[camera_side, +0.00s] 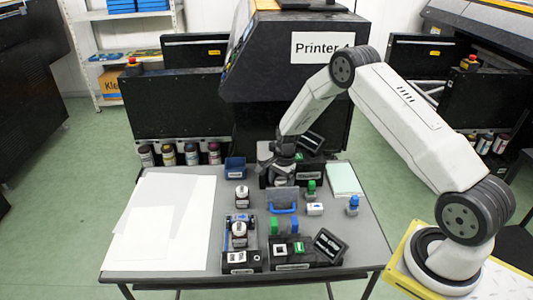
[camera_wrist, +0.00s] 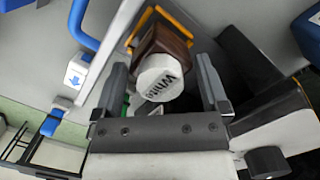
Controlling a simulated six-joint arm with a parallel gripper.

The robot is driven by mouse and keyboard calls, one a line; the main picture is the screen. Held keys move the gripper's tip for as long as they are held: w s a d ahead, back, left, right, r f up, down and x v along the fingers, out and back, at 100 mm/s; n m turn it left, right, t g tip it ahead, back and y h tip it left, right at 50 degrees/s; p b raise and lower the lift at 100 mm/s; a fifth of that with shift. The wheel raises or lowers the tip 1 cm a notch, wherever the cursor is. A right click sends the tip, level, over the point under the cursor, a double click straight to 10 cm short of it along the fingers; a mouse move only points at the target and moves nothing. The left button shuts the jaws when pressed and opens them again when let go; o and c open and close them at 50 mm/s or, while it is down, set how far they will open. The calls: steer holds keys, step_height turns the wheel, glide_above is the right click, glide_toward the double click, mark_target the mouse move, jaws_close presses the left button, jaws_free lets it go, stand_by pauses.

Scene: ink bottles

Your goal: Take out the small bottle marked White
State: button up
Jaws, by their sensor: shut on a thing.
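The small bottle marked White (camera_wrist: 160,78) shows in the wrist view, with a white cap lettered "White" and a brown body behind it. It is between the two fingers of my gripper (camera_wrist: 162,64), which is shut on it. In the side view my gripper (camera_side: 277,172) points down at the back middle of the table, at a black holder (camera_side: 308,170). The bottle cannot be made out there, and I cannot tell whether it is clear of the holder.
Two white-capped bottles (camera_side: 242,194) (camera_side: 239,229) stand left of the middle. A blue bin (camera_side: 235,167) is at the back. A blue-handled item (camera_side: 283,209), a green stamp (camera_side: 311,188) and a blue stamp (camera_side: 352,205) stand nearby. White sheets (camera_side: 185,215) cover the left side.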

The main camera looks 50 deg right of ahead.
steer(key=shift+r, duration=4.55)
